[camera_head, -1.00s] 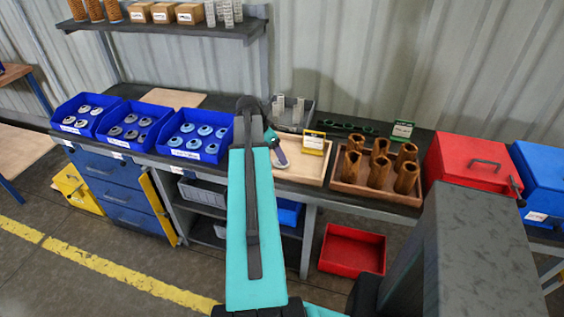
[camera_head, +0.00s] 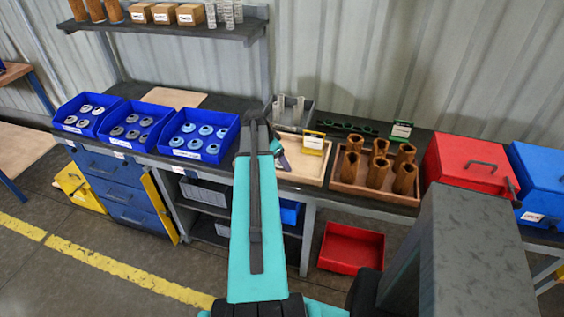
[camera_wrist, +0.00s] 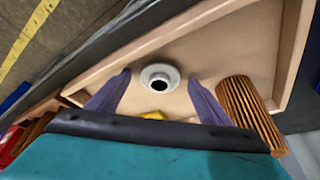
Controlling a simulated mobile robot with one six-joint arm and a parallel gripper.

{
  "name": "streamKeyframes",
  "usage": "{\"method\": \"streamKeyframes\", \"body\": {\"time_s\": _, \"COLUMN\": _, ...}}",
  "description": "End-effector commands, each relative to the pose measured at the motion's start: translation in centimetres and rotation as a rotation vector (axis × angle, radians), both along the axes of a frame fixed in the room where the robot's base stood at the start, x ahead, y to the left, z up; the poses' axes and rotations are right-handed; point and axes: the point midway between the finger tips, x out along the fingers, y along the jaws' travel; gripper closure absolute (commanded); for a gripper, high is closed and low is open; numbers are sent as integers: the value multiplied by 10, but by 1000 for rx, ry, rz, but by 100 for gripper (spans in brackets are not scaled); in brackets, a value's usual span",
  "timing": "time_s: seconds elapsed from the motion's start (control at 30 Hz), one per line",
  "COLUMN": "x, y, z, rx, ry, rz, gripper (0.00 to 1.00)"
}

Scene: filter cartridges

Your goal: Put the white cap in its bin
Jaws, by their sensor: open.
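A white cap (camera_wrist: 160,77) with a dark centre hole lies on the floor of the light wooden tray (camera_wrist: 203,40). My gripper (camera_wrist: 160,80) is open, with one purple finger on each side of the cap in the wrist view and a gap on both sides. In the head view my arm hides the cap and most of the gripper; the light tray (camera_head: 318,179) shows beside it. Three blue bins stand at the left: the leftmost bin (camera_head: 68,126) holds pale caps, the middle bin (camera_head: 117,143) greyish caps, the right bin (camera_head: 186,154) light-blue caps. Their labels are too small to read.
A brown pleated cartridge (camera_wrist: 250,112) lies in the light tray close to one finger. A brown tray (camera_head: 346,187) with several upright cartridges stands to its right. A grey bin (camera_head: 304,113) stands behind. A yellow sign (camera_head: 314,141) stands at the tray's back.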

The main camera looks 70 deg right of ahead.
Motion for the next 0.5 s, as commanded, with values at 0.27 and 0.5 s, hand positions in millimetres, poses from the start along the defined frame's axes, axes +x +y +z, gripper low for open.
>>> {"method": "streamKeyframes", "body": {"time_s": 0.27, "x": 0, "y": 0, "z": 0, "rx": 0, "ry": 0, "rz": 0, "gripper": 27}}
{"method": "streamKeyframes", "body": {"time_s": 0.5, "x": 0, "y": 0, "z": 0, "rx": 0, "ry": 0, "rz": 0, "gripper": 63}}
